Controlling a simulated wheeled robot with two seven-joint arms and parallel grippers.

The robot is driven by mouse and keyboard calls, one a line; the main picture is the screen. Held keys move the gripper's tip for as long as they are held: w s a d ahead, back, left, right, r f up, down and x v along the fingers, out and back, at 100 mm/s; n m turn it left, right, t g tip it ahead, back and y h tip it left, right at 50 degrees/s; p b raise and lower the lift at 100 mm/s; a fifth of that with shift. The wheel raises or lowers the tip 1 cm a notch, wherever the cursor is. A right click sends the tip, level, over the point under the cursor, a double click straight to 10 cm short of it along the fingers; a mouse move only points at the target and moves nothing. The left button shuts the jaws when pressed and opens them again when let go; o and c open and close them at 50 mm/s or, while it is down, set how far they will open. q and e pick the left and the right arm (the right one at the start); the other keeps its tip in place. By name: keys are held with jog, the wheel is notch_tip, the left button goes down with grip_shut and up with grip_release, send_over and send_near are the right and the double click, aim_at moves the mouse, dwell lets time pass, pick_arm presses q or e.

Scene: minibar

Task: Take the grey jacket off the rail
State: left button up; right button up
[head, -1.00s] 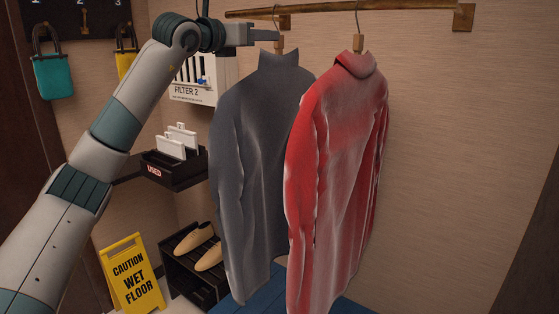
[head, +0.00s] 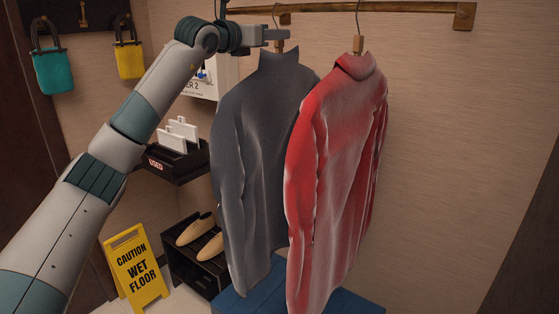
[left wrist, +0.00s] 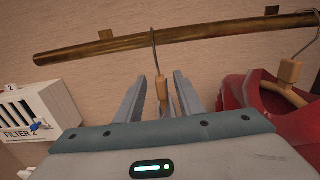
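The grey jacket (head: 262,150) hangs from the rail (head: 380,8) on a hanger with a thin metal hook and a wooden neck. My left gripper (head: 279,38) is at the hanger's neck, just above the jacket's collar. In the left wrist view, the wooden hanger neck (left wrist: 162,88) stands between the two spread fingers of my left gripper (left wrist: 159,92), with gaps on both sides. The rail (left wrist: 200,34) runs just beyond the fingers. Most of the grey jacket is hidden there by the gripper body. My right gripper is not in view.
A red jacket (head: 335,170) hangs close on the right, its front edge overlapping the grey one. A blue bench-like surface (head: 235,298) is below. A shoe rack (head: 185,262), a yellow wet floor sign (head: 136,268) and a black "USED" tray (head: 180,165) are at left. The right wall is clear.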

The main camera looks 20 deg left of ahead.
pick_arm(q)
jog(key=shift+w+d, duration=0.2)
jog(key=shift+w, duration=0.35)
jog(key=shift+f, duration=0.1)
jog(key=shift+c, duration=0.6)
grip_shut()
dwell(0.5)
jog(key=shift+r, duration=0.2)
